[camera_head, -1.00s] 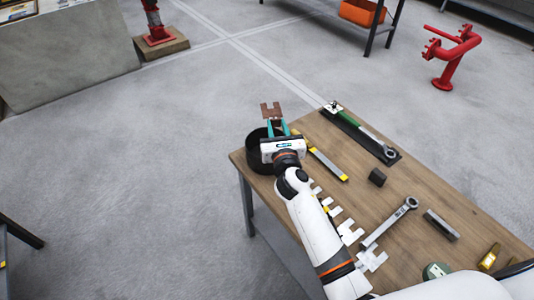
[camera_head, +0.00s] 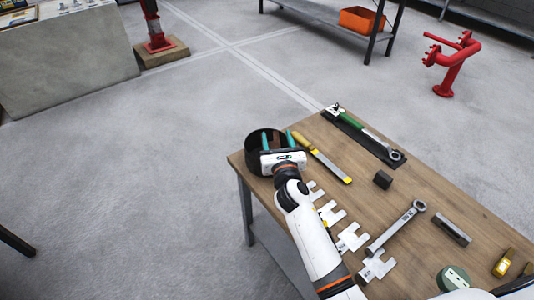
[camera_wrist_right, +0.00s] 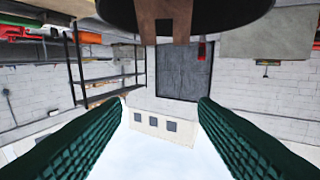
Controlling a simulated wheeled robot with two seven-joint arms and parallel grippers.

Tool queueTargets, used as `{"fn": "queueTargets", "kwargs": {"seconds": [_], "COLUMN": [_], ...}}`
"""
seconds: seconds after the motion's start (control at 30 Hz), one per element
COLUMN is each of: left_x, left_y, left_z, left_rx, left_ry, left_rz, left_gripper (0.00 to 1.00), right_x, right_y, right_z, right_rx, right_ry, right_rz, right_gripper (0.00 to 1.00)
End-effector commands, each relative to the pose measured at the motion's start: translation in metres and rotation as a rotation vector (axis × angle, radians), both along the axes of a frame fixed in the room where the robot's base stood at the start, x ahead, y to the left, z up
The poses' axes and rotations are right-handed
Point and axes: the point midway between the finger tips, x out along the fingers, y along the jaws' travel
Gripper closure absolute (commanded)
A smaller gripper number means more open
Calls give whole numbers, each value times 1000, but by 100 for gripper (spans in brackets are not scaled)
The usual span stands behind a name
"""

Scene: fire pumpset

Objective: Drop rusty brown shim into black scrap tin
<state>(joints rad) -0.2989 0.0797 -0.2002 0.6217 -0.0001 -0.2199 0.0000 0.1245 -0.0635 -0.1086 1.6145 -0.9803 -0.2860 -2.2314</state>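My right gripper (camera_head: 277,140) is open at the black scrap tin (camera_head: 253,156), its two teal fingers spread apart over the tin's mouth. The tin stands at the table's left corner, partly hidden by the gripper. In the right wrist view, the rusty brown shim (camera_wrist_right: 165,14) shows at the top, against the dark tin (camera_wrist_right: 232,14), with its two prongs reaching past the tin's rim. The shim is clear of both fingers there. In the head view it is mostly hidden by the gripper. Whether it rests on the tin's bottom I cannot tell. My left gripper is out of view.
The wooden table (camera_head: 405,215) holds a yellow-handled file (camera_head: 322,158), a green-handled ratchet (camera_head: 365,130) on a black mat, a dark block (camera_head: 383,180), a wrench (camera_head: 397,228), a grey bar (camera_head: 447,227) and several pale shims (camera_head: 350,237) beside my right arm.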

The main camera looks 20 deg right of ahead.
Motion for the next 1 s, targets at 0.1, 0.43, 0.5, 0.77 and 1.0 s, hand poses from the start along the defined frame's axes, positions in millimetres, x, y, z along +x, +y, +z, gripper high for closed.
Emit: {"fn": "queueTargets", "kwargs": {"seconds": [0.1,0.43,0.5,0.77,1.0], "left_x": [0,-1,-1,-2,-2], "left_y": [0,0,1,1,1], "left_z": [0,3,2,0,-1], "left_rx": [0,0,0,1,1], "left_ry": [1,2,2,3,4], "left_rz": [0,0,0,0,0], "left_gripper": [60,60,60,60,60], "right_x": [0,-36,-52,-101,-119], "right_y": [0,4,6,12,14], "right_z": [-1,-1,-2,-2,0], "right_rx": [0,-2,0,0,1], "right_ry": [1,3,4,2,0], "right_rz": [0,1,1,1,0], "right_gripper": [46,46,46,46,46]}}
